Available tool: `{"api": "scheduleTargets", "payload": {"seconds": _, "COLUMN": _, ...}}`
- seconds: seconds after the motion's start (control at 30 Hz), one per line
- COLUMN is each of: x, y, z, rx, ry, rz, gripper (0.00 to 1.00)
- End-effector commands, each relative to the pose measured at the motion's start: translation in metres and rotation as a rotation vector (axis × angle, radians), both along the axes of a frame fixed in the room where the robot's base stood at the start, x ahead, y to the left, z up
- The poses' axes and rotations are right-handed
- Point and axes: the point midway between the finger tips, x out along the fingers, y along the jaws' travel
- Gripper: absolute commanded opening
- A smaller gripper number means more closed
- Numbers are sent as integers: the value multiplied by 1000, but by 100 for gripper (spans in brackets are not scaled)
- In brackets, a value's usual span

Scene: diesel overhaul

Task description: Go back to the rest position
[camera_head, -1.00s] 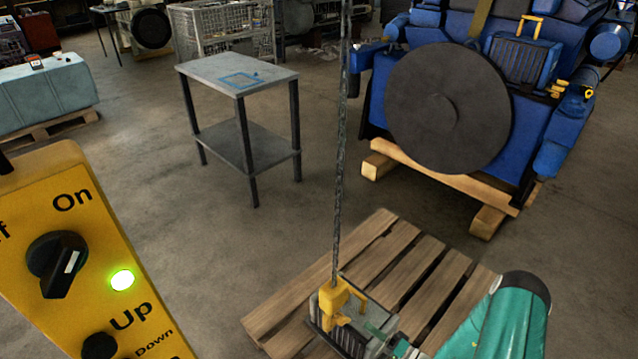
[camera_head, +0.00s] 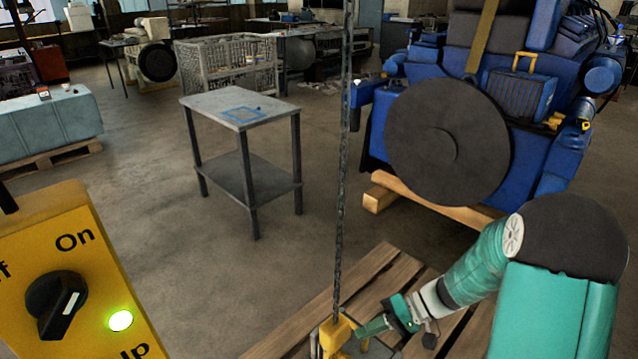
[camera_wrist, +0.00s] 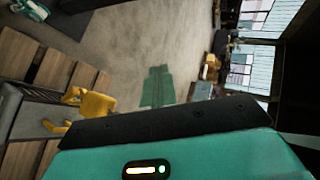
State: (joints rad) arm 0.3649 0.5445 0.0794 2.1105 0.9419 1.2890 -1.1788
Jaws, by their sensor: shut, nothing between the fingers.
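My gripper (camera_head: 372,328) is at the end of my green and white arm, low in the head view. Its green fingers are shut and empty. It is just right of the yellow hook (camera_head: 337,335) hanging on the chain (camera_head: 342,200), close to it in the picture; I cannot tell the exact gap. In the wrist view the green fingers (camera_wrist: 158,88) show over the concrete floor, and the yellow hook (camera_wrist: 95,104) is to their left. What the hook holds is mostly cut off by the lower edge of the head view.
A wooden pallet (camera_head: 375,270) lies below my arm. A blue engine (camera_head: 540,140) with a dark round disc stands on wooden beams behind it. A grey table (camera_head: 275,113) stands left of the chain. A yellow control box (camera_head: 75,225) with a lit green lamp is at left. Open floor lies between.

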Motion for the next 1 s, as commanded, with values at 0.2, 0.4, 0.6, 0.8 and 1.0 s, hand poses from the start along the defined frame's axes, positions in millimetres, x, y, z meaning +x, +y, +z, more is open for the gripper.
{"api": "scheduleTargets", "payload": {"seconds": 0.2, "x": -24, "y": 1, "z": 45, "rx": -216, "ry": 0, "rz": 46, "gripper": 0}}
{"api": "scheduleTargets", "payload": {"seconds": 0.4, "x": -47, "y": -2, "z": 80, "rx": -412, "ry": -21, "rz": 41, "gripper": 0}}
{"api": "scheduleTargets", "payload": {"seconds": 0.6, "x": -69, "y": -9, "z": 112, "rx": -596, "ry": -73, "rz": -7, "gripper": 0}}
{"api": "scheduleTargets", "payload": {"seconds": 0.8, "x": -90, "y": -17, "z": 143, "rx": -756, "ry": -155, "rz": -91, "gripper": 0}}
{"api": "scheduleTargets", "payload": {"seconds": 1.0, "x": -110, "y": -28, "z": 174, "rx": -884, "ry": -261, "rz": -210, "gripper": 0}}
